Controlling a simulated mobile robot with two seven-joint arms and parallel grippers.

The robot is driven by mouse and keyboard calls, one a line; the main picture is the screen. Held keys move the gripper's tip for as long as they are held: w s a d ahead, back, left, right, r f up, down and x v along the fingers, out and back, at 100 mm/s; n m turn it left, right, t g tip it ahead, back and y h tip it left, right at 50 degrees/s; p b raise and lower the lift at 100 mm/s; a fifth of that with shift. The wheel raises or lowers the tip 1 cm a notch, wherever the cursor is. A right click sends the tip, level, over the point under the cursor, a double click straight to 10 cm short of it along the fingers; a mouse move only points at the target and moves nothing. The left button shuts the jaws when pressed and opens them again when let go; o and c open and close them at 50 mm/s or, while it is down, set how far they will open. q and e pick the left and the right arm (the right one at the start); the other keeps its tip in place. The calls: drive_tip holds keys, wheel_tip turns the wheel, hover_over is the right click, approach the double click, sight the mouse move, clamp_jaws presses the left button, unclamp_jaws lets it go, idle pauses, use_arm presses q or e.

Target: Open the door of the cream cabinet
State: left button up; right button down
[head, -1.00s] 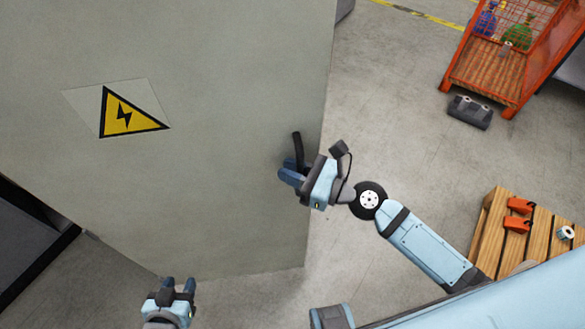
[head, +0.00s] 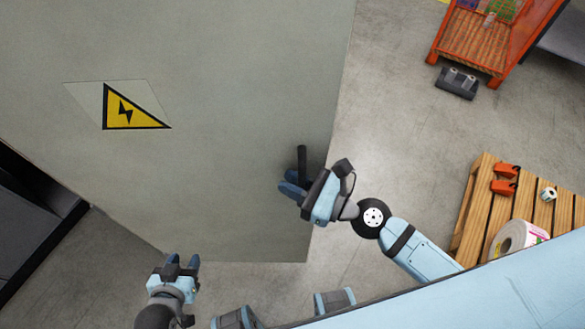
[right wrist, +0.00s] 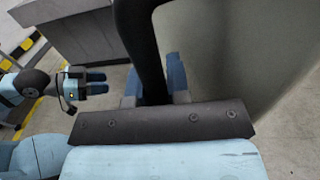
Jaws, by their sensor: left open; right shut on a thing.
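The cream cabinet door (head: 215,60) fills the left and middle of the head view, with a yellow electrical warning sign (head: 125,112) on it. Its black handle (head: 302,158) stands near the door's right edge. My right gripper (head: 293,186) is shut on the handle, which also shows as a thick dark bar (right wrist: 145,45) between the blue fingers in the right wrist view. My left gripper (head: 183,262) is open and empty below the door's lower edge. It also shows in the right wrist view (right wrist: 97,82), apart from the door.
A wooden pallet (head: 465,215) with orange pieces and a label roll (head: 517,238) lies at the right. An orange wire-sided rack (head: 470,48) stands at the top right, with a dark grey object (head: 457,83) beside it. Bare floor (head: 395,130) lies between the door and these.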

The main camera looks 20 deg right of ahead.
drive_tip(key=c, duration=1.4)
unclamp_jaws()
drive_tip(key=shift+s, duration=0.1)
drive_tip(key=shift+d, duration=0.1)
drive_tip(key=shift+b+v, duration=3.95)
drive_tip(key=shift+v, duration=2.95)
